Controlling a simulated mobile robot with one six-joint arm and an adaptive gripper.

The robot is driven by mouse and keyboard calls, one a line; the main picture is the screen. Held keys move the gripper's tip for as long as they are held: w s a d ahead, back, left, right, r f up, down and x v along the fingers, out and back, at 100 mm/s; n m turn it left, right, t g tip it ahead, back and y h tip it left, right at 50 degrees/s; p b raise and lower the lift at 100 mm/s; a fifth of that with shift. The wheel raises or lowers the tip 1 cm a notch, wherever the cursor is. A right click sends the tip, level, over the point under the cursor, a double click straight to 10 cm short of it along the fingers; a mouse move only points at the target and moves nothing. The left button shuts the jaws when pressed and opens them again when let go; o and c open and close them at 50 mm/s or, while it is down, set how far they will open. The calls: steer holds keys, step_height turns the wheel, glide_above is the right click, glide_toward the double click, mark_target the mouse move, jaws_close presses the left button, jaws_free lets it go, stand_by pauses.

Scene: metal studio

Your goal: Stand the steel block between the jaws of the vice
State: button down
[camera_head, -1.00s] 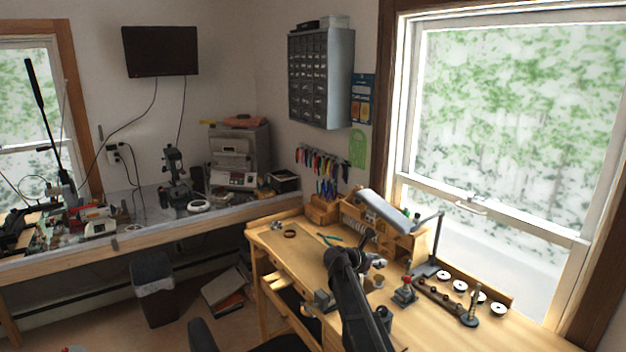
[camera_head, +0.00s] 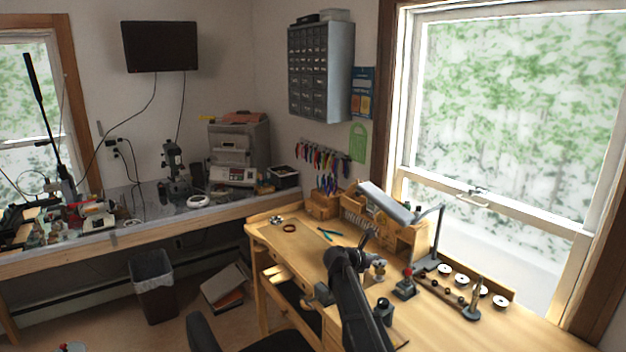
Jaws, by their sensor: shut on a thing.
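My dark arm rises from the bottom of the view over the workbench. My gripper (camera_head: 366,239) points away beyond the bent joint and shows only as a small dark shape. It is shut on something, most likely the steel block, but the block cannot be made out. A dark grey, blocky thing (camera_head: 324,293) at the bench's front edge, left of my arm, looks like the vice. Its jaws are too small and partly covered to read.
The wooden workbench (camera_head: 290,253) holds a red-topped tool (camera_head: 405,285), a dark jar (camera_head: 384,310), a small cup (camera_head: 378,269), teal pliers (camera_head: 329,235) and a lamp (camera_head: 387,203). A rack with white discs (camera_head: 460,283) lies at right. A chair stands in front.

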steer(key=shift+f+b, duration=0.85)
steer(key=shift+f, duration=0.4)
steer(key=shift+a, duration=0.1)
